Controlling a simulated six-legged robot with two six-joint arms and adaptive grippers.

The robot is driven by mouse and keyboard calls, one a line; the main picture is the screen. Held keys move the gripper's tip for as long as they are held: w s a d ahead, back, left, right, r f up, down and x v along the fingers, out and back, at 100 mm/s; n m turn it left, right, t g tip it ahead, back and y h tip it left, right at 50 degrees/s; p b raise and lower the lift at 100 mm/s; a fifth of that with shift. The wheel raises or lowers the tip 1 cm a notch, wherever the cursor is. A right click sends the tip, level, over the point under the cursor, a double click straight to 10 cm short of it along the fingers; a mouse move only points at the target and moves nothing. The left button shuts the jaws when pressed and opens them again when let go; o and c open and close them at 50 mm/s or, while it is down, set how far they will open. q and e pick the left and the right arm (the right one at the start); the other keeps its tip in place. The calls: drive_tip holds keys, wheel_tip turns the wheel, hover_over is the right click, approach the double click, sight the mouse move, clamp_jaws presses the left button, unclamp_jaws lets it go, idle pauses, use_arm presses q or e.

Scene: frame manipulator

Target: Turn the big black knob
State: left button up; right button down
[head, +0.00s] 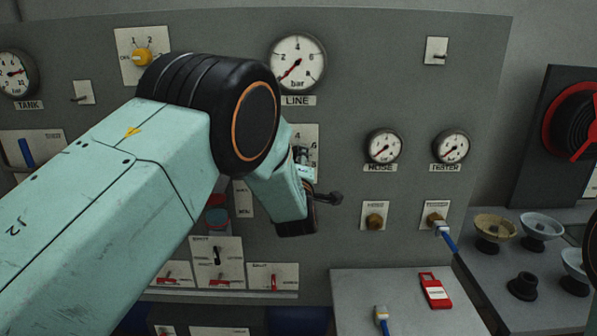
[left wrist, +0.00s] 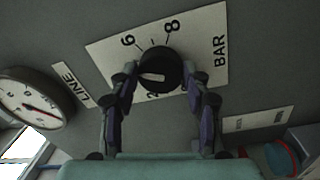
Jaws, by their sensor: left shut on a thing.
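The big black knob (left wrist: 158,68) sits on a white plate (left wrist: 212,45) marked with 2, 6, 8 and BAR. A pale pointer mark shows on its face, toward the left. My left gripper (left wrist: 165,84) has one finger on each side of the knob and is shut on it. My right gripper is not in view.
The LINE gauge (head: 297,62) is above the wrist and also shows in the left wrist view (left wrist: 32,100). Two smaller gauges (head: 383,146) (head: 451,147) and a yellow knob (head: 142,57) are on the panel. A red device (head: 435,291) lies on the ledge below.

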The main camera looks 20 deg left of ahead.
use_arm(q)
drive_tip(key=shift+s+a+r+n+g+y+b, duration=0.1)
drive_tip(key=shift+r+n+g+y+b, duration=0.1)
drive_tip(key=shift+n+b, duration=5)
drive_tip(key=shift+w+a+r+n+g+y+b, duration=0.1)
drive_tip(key=shift+r+n+g+y+b, duration=0.1)
drive_tip(key=shift+n+b, duration=4.95)
drive_tip(key=shift+s+a+r+n+g+y+b, duration=0.1)
drive_tip(key=shift+n+g+b, duration=0.1)
drive_tip(key=shift+n+b, duration=5)
drive_tip(key=shift+m+b, duration=0.65)
drive_tip(key=shift+b, duration=0.1)
drive_tip(key=shift+r, duration=0.1)
drive_tip(key=o, duration=0.8)
drive_tip(key=shift+c, duration=0.2)
drive_tip(key=o, duration=0.4)
drive_tip(key=shift+f, duration=0.2)
